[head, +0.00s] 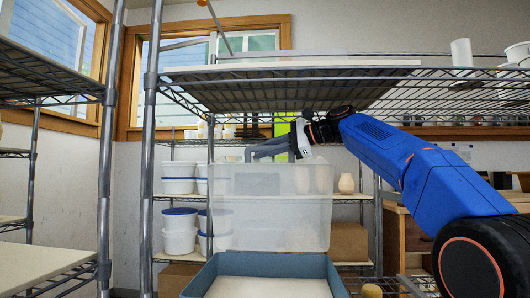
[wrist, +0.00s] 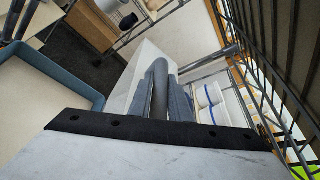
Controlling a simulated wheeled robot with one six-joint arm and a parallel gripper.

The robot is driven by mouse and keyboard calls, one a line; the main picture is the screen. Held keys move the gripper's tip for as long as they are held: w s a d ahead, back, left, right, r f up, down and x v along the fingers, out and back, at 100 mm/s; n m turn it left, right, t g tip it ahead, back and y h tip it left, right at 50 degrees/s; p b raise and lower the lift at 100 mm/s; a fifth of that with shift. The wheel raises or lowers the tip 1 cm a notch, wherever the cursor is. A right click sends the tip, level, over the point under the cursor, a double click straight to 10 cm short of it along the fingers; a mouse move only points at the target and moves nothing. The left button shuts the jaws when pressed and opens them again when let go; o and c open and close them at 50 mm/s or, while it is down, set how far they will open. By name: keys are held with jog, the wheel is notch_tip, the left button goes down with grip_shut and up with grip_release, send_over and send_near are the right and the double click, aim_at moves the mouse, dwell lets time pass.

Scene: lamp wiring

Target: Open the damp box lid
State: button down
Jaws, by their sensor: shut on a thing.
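The damp box (head: 262,265) is a blue-grey open tray with a pale inside, at the bottom centre of the head view. Its rim also shows at the left of the wrist view (wrist: 62,73). The lid (head: 275,215) is a translucent, whitish panel, held roughly upright above the box. In the wrist view the lid (wrist: 138,70) is a pale strip beyond my fingers. My gripper (head: 255,153) is at the lid's top edge, with its grey fingers shut on it. The exact contact is partly hidden by the fingers.
A wire shelf (head: 300,85) runs just above my gripper and arm. A metal post (head: 150,150) stands left of the box.

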jog(key=c, duration=1.6)
grip_release()
jog(key=shift+c, duration=0.2)
jog(key=shift+d, duration=0.1)
jog(key=s+d, duration=0.2)
jog(key=d, duration=0.5)
jog(key=s+d, duration=0.3)
jog(key=d, duration=0.4)
jog(key=shift+r, duration=0.35)
jog(key=s+d+f+n+h, duration=0.4)
jog(key=s+d+f, duration=0.2)
jog(key=s+f, duration=0.7)
jog(key=s+d+f+n+h, duration=0.4)
jog(key=s+f, duration=0.9)
jog(key=f, duration=1.2)
jog(key=s+d+f+n+h, duration=0.3)
jog(key=s+d+f+h, duration=0.3)
jog(key=f, duration=1.3)
jog(key=s+d, duration=0.3)
jog(key=s, duration=0.4)
jog(key=shift+s+f+n, duration=0.3)
jog(key=shift+f+n, duration=0.05)
jog(key=shift+n, duration=0.05)
